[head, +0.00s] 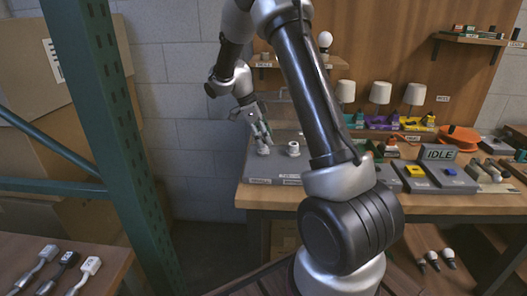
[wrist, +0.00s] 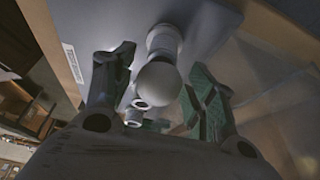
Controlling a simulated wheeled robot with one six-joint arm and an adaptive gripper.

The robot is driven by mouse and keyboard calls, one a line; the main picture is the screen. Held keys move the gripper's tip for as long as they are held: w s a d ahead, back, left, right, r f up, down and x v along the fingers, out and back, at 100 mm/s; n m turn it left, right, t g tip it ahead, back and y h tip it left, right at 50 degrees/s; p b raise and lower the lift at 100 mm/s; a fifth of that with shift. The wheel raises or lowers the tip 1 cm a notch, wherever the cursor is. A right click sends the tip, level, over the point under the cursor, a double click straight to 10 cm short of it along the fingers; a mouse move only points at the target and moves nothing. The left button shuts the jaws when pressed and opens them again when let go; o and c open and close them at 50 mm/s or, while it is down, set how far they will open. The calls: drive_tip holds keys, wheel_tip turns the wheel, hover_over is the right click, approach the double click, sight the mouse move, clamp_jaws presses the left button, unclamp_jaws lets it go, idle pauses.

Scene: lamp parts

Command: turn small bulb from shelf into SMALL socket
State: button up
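A white round bulb (wrist: 158,84) lies between the two fingers of my gripper (wrist: 160,88) in the wrist view. A pale collar (wrist: 164,40) is in line with it, against the grey board (wrist: 205,20); I cannot tell how deep the bulb sits. The fingers stand apart, with gaps visible beside the bulb. In the head view my gripper (head: 261,132) points down over the left white socket (head: 263,149) on the grey board (head: 250,166). The other white socket (head: 293,149) stands to its right. The board's front labels are too small to read.
A wall shelf (head: 340,63) carries a white bulb (head: 325,40). Several lamps with white shades (head: 380,92) stand at the back of the bench. An IDLE sign (head: 438,153) and button boxes (head: 415,172) are to the right. A green post (head: 105,120) stands left of the bench.

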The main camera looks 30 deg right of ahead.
drive_tip(key=v, duration=1.2)
wheel_tip(320, 180, down, 3)
drive_tip(key=s+a+n, duration=0.1)
drive_tip(key=s+n, duration=0.2)
drive_tip(key=n, duration=0.7)
drive_tip(key=s+r+n+t+y, duration=0.1)
drive_tip(key=s+r+n+t, duration=0.1)
drive_tip(key=s, duration=0.8)
drive_tip(key=s+a+r+n+t+y, duration=0.1)
drive_tip(key=s+r+n+t, duration=0.1)
drive_tip(key=s+r+n, duration=0.2)
drive_tip(key=s+a+r+n+t+y, duration=0.1)
drive_tip(key=s+n, duration=0.7)
drive_tip(key=s, duration=0.8)
drive_tip(key=shift+a+r+t+y, duration=0.15)
drive_tip(key=shift+r+t+y, duration=0.5)
drive_tip(key=shift+r, duration=0.7)
